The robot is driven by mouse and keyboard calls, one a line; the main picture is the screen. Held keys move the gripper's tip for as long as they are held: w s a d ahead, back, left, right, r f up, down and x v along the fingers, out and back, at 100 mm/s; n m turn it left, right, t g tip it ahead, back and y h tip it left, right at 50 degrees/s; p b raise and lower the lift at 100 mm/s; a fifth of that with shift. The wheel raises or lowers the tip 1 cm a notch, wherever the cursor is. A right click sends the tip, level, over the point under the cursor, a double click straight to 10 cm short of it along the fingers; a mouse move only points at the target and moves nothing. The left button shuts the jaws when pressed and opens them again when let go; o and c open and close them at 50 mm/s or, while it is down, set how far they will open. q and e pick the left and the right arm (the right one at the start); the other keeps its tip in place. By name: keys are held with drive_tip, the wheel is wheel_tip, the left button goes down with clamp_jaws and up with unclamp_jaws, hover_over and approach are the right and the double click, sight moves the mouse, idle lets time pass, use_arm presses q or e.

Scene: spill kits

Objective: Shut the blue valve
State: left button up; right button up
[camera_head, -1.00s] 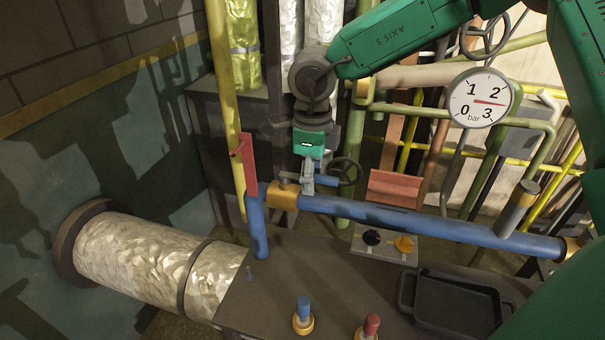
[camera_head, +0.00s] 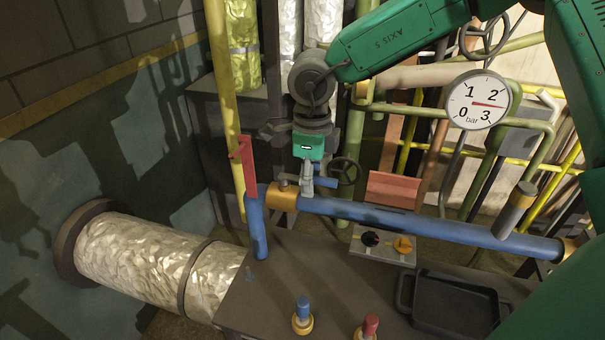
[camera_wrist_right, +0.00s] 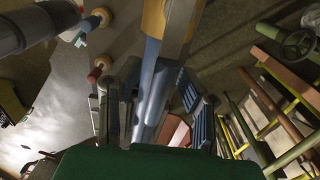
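The blue valve has a brass-coloured body (camera_head: 283,195) at the left end of the blue pipe (camera_head: 400,219). Its blue lever (camera_head: 326,182) lies roughly along the pipe, just above it. My right gripper (camera_head: 307,188) points down over the lever, close to the valve body, and hides part of the lever. In the wrist view my right gripper (camera_wrist_right: 164,105) has its fingers apart, one set on each side of the blue lever (camera_wrist_right: 157,88). I cannot tell whether they touch it. The left gripper is not in view.
A red lever (camera_head: 243,160) stands left of the valve. A dark handwheel (camera_head: 345,171) is just behind. A gauge (camera_head: 479,100) hangs at the right. A black tray (camera_head: 452,302), a switch box (camera_head: 384,243) and blue (camera_head: 303,309) and red (camera_head: 371,325) capped fittings are in front.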

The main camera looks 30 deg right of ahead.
clamp_jaws()
drive_tip(key=shift+s+a+m, duration=0.25)
drive_tip(key=shift+m, duration=0.45)
drive_tip(key=shift+s+a+m, duration=0.15)
drive_tip(key=shift+a+m, duration=0.2)
drive_tip(key=shift+m, duration=0.45)
drive_tip(key=shift+s+a+m, duration=0.15)
drive_tip(key=shift+a+m, duration=0.2)
drive_tip(key=shift+m, duration=0.35)
